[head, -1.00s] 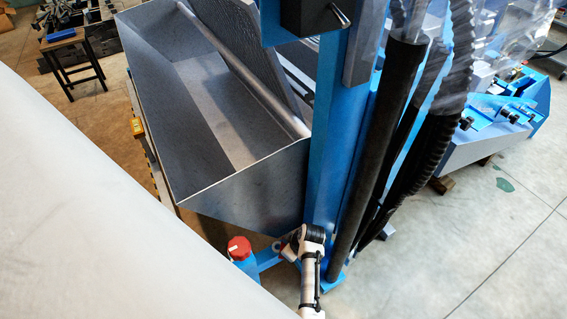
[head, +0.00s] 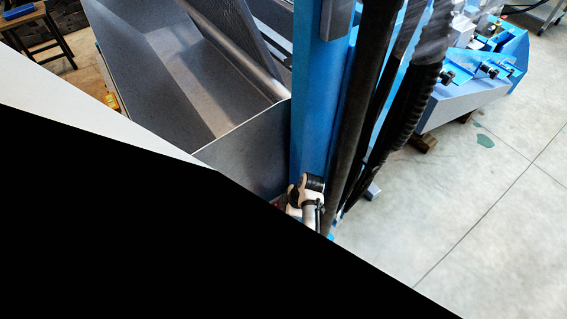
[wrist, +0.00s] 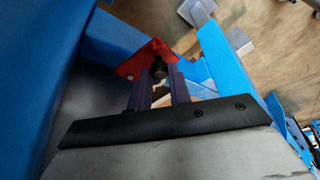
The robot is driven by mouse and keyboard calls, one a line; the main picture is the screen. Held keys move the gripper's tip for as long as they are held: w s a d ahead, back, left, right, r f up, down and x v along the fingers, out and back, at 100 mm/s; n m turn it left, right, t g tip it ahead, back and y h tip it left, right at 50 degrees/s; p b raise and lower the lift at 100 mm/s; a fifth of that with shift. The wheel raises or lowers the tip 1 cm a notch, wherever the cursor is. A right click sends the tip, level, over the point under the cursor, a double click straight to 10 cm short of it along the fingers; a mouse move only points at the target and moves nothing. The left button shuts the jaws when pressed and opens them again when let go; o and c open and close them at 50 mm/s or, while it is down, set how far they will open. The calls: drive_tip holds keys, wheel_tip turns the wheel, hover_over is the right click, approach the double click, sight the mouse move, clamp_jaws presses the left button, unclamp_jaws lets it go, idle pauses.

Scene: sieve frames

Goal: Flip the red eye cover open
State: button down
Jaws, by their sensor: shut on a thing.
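The red eye cover (wrist: 143,59) shows in the wrist view as a flat, tilted red plate with a small hole, beside a blue beam. My gripper (wrist: 161,78) reaches it with both dark fingers, one on each side of a dark round pin or bolt at the cover's edge. The fingers are shut on the cover; their exact contact is partly hidden. In the head view my wrist (head: 308,193) is low at the foot of the blue column. The fingertips are hidden there, and only a small reddish patch shows left of the wrist.
A blue column (head: 318,110) and black hoses (head: 362,110) stand close by my wrist. A grey metal hopper (head: 245,150) is to the left. Open concrete floor (head: 480,220) lies to the right. My own body blacks out the head view's lower left.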

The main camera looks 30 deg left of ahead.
drive_tip(key=c, duration=1.3)
unclamp_jaws()
wheel_tip(320, 180, up, 20)
drive_tip(key=shift+c, duration=0.2)
